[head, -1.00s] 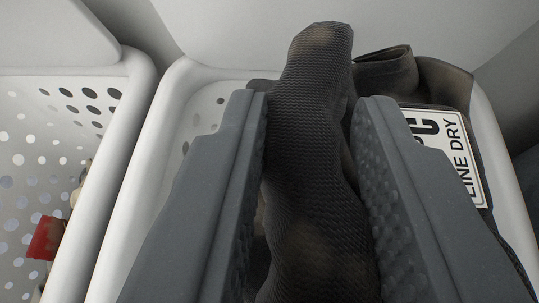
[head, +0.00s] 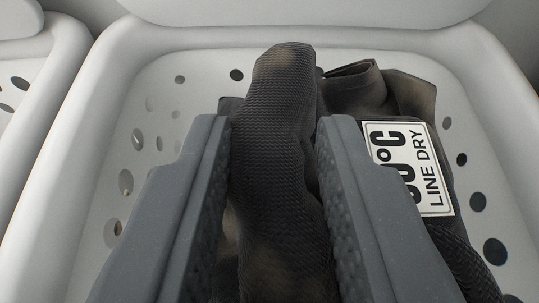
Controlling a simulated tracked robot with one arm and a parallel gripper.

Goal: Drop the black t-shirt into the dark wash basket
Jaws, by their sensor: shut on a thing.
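My gripper (head: 272,122) is shut on a bunched dark grey-black cloth, the black t-shirt (head: 275,150). The shirt stands up between the two ribbed fingers and shows faint brownish patches. A white label (head: 408,168) reading "LINE DRY" and a partly hidden temperature lies on dark fabric (head: 350,92) right of the fingers. I cannot tell whether that fabric is all one with the shirt. A white perforated basket (head: 72,165) surrounds the view below the gripper. Nothing readable marks it as the dark wash basket. The fingers hide much of its inside.
Another white perforated basket (head: 28,100) stands close on the left, only its edge in view. A pale surface (head: 310,8) lies beyond the far rim. Bare basket wall shows left and right of the cloth.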

